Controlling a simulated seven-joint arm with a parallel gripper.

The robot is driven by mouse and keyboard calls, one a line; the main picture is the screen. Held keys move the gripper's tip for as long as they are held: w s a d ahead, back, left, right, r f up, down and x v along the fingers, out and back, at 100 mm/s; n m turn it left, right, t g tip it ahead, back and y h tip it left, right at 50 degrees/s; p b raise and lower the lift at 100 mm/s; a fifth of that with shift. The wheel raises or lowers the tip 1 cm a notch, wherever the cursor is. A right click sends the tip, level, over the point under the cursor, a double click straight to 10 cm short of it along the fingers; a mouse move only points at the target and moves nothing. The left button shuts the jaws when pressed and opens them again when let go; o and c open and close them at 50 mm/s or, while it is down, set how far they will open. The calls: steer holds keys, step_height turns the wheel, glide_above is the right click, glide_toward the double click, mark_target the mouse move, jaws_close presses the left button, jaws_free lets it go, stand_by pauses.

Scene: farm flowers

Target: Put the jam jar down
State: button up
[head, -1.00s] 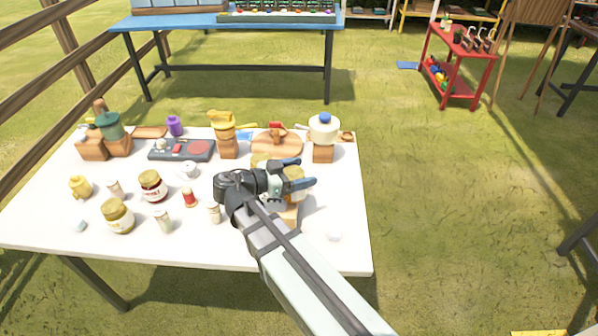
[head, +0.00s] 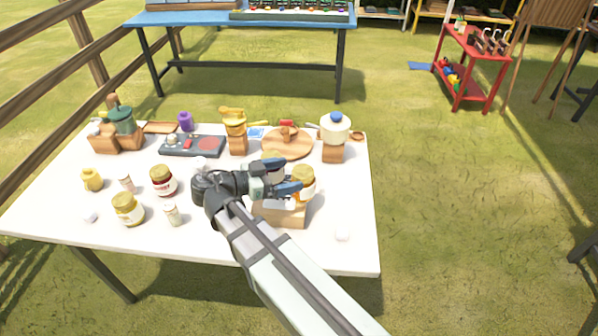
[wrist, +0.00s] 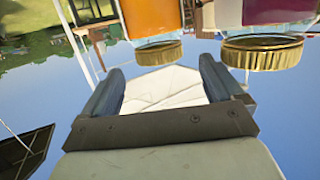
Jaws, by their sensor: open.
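A jar of orange contents with a gold lid (head: 304,186) stands upright on a wooden block (head: 283,215) near the table's right side. In the wrist view, which is upside down, this orange jar (wrist: 158,18) is beside a magenta jar (wrist: 268,10) with a gold lid; the magenta one is mostly hidden behind my gripper in the head view. My gripper (head: 284,176) points right, just left of the jars. Its blue fingers are apart, with nothing between them in the wrist view (wrist: 162,88). A dark red jam jar (head: 162,182) stands on the table to the left.
The white table (head: 75,215) also holds a pale yellow jar (head: 127,209), small shakers (head: 172,214), a round wooden board (head: 288,145) and a white-topped pot on a block (head: 335,135).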

steer(key=shift+v, duration=2.35)
